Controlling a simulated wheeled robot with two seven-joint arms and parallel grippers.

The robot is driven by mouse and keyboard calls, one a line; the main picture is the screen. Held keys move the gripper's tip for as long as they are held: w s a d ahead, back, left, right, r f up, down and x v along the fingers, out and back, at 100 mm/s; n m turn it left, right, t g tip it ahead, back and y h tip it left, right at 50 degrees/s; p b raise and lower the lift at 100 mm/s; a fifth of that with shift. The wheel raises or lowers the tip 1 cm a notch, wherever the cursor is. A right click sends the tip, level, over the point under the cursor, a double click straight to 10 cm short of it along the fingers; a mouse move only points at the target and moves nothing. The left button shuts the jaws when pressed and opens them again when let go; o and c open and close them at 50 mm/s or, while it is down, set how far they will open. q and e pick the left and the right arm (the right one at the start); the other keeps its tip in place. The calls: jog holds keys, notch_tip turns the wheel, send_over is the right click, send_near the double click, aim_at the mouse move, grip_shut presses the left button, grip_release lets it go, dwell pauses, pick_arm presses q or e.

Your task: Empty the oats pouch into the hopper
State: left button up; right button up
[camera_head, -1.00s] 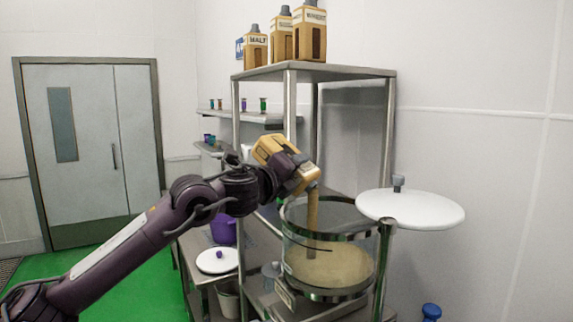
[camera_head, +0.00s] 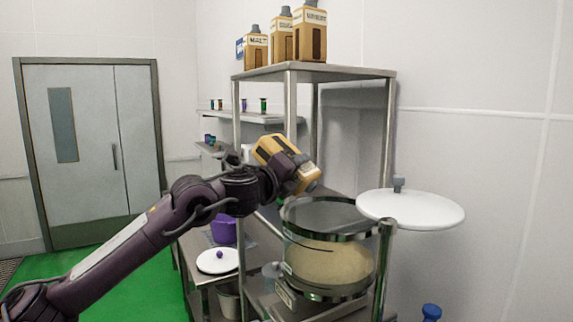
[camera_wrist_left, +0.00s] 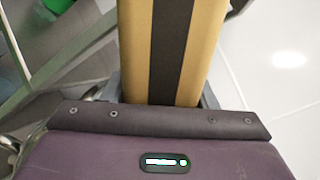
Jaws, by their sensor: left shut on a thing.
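My left gripper (camera_head: 285,173) is shut on the oats pouch (camera_head: 270,150), a tan pack with a dark band. The pouch is tilted, its lower end (camera_head: 308,181) pointing down to the right above the hopper. It also fills the upper middle of the left wrist view (camera_wrist_left: 172,50). No stream shows below the pouch. The hopper (camera_head: 300,247) is a clear drum with metal rings, holding a pale beige heap (camera_head: 330,265). Its white lid (camera_head: 412,209) is swung out to the right on a post. My right gripper is not in view.
A steel shelf (camera_head: 320,72) stands behind the hopper, with several tan bottles (camera_head: 310,35) on top. A lower bench at left holds a purple pot (camera_head: 223,230) and a white lid (camera_head: 217,261). A blue-capped thing (camera_head: 431,312) is at lower right.

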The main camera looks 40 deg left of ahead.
aim_at(294, 149)
pick_arm(q)
jog(key=shift+r, duration=0.1)
dwell(0.5)
jog(key=n, duration=0.1)
jog(key=r+n, duration=0.1)
jog(key=n, duration=0.1)
jog(key=shift+n, duration=0.3)
jog(key=n, duration=0.1)
jog(key=r+n+p, duration=0.1)
jog(key=n, duration=0.1)
notch_tip(294, 149, up, 2)
jog(key=n+p, duration=0.1)
jog(key=n, duration=0.2)
jog(key=n+p, duration=0.1)
jog(key=n, duration=0.1)
jog(key=shift+r+p, duration=0.25)
jog(key=shift+p, duration=0.05)
jog(key=shift+r+n+b, duration=0.2)
jog(key=shift+n+b, duration=0.15)
jog(key=shift+n, duration=0.55)
jog(key=n, duration=0.2)
jog(key=r+n, duration=0.1)
jog(key=n, duration=0.5)
jog(key=shift+w+r+n, duration=0.1)
jog(key=shift+r+n, duration=0.2)
jog(key=shift+r, duration=0.1)
jog(key=n, duration=0.3)
jog(key=shift+r, duration=0.35)
